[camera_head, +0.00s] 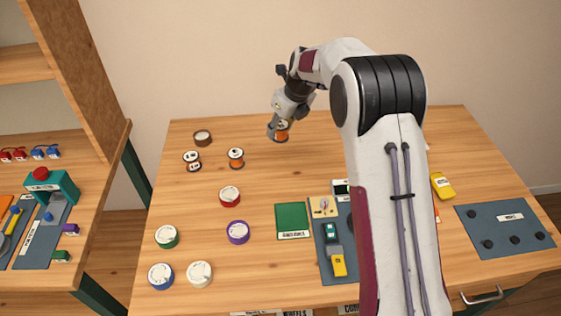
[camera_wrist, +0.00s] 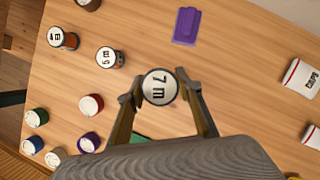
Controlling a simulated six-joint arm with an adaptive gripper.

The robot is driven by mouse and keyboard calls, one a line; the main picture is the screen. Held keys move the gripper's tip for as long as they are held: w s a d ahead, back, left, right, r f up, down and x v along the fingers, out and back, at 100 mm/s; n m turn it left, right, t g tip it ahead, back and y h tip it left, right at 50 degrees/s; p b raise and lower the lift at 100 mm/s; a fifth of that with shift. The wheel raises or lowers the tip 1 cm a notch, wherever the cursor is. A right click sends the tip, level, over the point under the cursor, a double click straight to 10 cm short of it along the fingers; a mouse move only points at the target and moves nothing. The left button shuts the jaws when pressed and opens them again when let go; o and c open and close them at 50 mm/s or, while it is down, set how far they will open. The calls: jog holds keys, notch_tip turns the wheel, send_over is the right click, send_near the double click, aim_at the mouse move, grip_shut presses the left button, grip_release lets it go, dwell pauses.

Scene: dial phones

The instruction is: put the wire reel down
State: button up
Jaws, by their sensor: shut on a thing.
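My gripper (camera_head: 277,123) is shut on an orange wire reel (camera_head: 282,132) near the far side of the table. In the wrist view, the gripper (camera_wrist: 160,93) has its two fingers on either side of the reel, whose white top (camera_wrist: 160,87) reads "7 m". The reel looks upright. I cannot tell whether its base touches the wood. Two more reels stand apart to the left, one with orange wire (camera_head: 236,158) and one with reddish-brown wire (camera_head: 192,161). They also show in the wrist view, the nearer (camera_wrist: 109,58) and the farther (camera_wrist: 62,39).
A brown roll (camera_head: 203,138) stands at the back left. Red (camera_head: 229,196), purple (camera_head: 237,232), green, blue and white rolls lie nearer. A green mat (camera_head: 292,220) is in the middle. A purple object (camera_wrist: 186,26) shows in the wrist view. Bare wood surrounds the held reel.

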jog(key=shift+f, duration=3.15)
jog(key=shift+f, duration=1.85)
jog(key=shift+f, duration=0.15)
jog(key=o, duration=1.3)
jog(key=shift+c, duration=0.2)
